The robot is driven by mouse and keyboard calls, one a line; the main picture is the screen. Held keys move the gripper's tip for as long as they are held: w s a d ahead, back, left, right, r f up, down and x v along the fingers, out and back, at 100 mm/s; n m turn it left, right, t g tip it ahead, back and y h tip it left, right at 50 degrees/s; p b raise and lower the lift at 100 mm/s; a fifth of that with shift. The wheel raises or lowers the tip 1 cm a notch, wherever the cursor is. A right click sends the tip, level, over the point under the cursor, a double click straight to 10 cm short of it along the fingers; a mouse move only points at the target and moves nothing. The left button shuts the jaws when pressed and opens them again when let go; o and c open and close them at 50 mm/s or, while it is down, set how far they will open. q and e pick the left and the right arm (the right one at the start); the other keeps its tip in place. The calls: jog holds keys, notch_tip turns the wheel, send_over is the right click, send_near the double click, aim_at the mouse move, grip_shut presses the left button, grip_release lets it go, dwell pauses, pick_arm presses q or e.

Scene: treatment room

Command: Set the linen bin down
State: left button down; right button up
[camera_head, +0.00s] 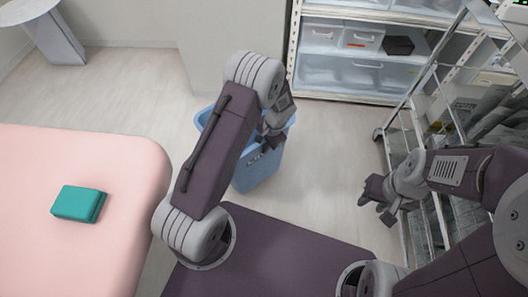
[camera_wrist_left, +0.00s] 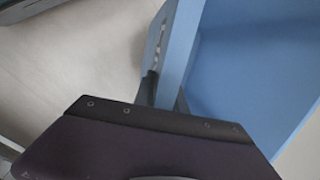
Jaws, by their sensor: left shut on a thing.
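The linen bin (camera_head: 262,172) is a light blue open-topped tub, upright, in front of me beyond my purple base. My left gripper (camera_head: 267,143) is shut on its near right wall at the rim. My left arm hides much of the bin's middle and left side. In the left wrist view the bin's blue wall (camera_wrist_left: 240,80) fills the right side, with a finger on each side of the rim. I cannot tell whether its bottom touches the floor. My right gripper (camera_head: 374,197) is apart from the bin, to its right; its jaw opening is unclear.
A pink-topped bed (camera_head: 120,215) with a teal folded item (camera_head: 78,204) stands at the left. A shelf unit with clear bins (camera_head: 345,72) is at the back, and a wire rack (camera_head: 440,125) at the right. Pale floor (camera_head: 330,160) is clear between bin and rack.

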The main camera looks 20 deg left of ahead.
pick_arm(q)
jog(key=b+x, duration=0.1)
jog(key=x, duration=0.1)
jog(key=d+b+x, duration=0.1)
jog(key=x, duration=0.1)
jog(key=shift+r, duration=0.15)
jog(key=c, duration=1.4)
grip_release()
jog(key=shift+o, duration=0.2)
jog(key=p+v, duration=0.7)
jog(key=v, duration=0.5)
jog(key=s+a+r+n+h, duration=0.1)
jog(key=s+r+n, duration=0.2)
jog(key=s+r, duration=0.2)
jog(key=s+a+r+n+t+h, duration=0.1)
jog(key=s+r+n, duration=0.2)
jog(key=s+r, duration=0.3)
jog(key=s, duration=0.5)
jog(key=shift+s+r+n+h, duration=0.2)
jog(key=shift+r+n+h, duration=0.1)
jog(key=shift+h, duration=0.1)
